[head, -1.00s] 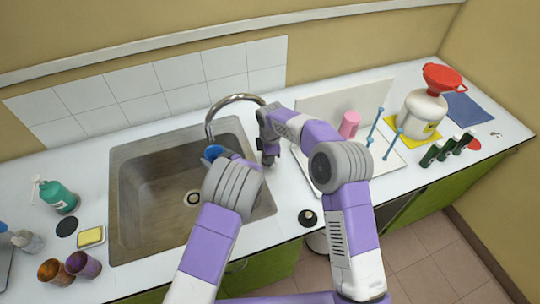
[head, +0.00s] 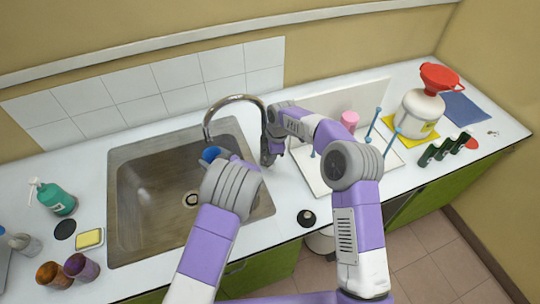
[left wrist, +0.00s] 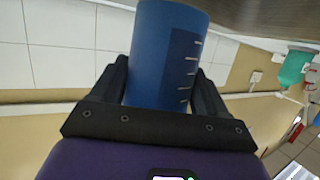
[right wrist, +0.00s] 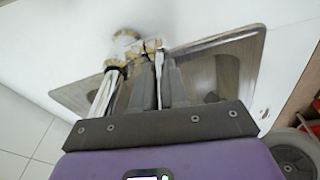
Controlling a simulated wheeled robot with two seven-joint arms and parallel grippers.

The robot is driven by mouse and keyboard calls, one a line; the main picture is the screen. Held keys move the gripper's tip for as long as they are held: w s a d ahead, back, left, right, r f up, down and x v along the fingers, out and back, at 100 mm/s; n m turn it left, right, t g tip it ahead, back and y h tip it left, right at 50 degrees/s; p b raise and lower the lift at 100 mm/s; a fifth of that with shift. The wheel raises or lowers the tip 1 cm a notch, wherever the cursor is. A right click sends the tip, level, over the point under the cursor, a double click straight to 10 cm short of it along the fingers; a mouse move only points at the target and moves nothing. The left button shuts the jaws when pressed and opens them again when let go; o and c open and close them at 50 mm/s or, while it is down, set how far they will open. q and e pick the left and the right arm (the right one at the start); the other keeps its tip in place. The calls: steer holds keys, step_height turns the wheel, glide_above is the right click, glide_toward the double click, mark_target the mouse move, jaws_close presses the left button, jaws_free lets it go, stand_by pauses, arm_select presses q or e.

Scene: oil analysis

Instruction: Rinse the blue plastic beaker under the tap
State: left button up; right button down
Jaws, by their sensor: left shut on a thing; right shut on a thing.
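The blue plastic beaker (head: 210,154) is over the sink (head: 150,190), below the tap's spout. My left gripper (head: 219,160) is shut around it; the left wrist view shows the beaker (left wrist: 165,55) with white graduation marks between the two fingers (left wrist: 162,85). The curved metal tap (head: 232,98) rises behind the sink. My right gripper (head: 270,157) is at the tap's right side, shut on a thin part that looks like the tap's lever (right wrist: 160,75). I cannot tell whether water runs; the beaker's inside is mostly hidden.
Right of the sink are a drying rack (head: 312,178), a pink cup (head: 349,120), a white canister (head: 420,112) with a red funnel and several dark bottles. Left are a green soap bottle (head: 58,199), a yellow sponge (head: 89,238) and brown cups (head: 82,267). The sink's left half is clear.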

steer(key=c, duration=1.2)
jaws_free()
steer(key=shift+o, duration=0.2)
step_height(320, 180, up, 12)
steer(key=d, duration=0.1)
steer(key=shift+s+d, duration=0.3)
steer(key=shift+d, duration=0.1)
arm_select(q)
steer(key=s+a, duration=0.2)
steer(key=s, duration=0.5)
steer(key=shift+s+a, duration=0.25)
steer(key=shift+a, duration=0.15)
arm_select(e)
steer(key=shift+r, duration=0.1)
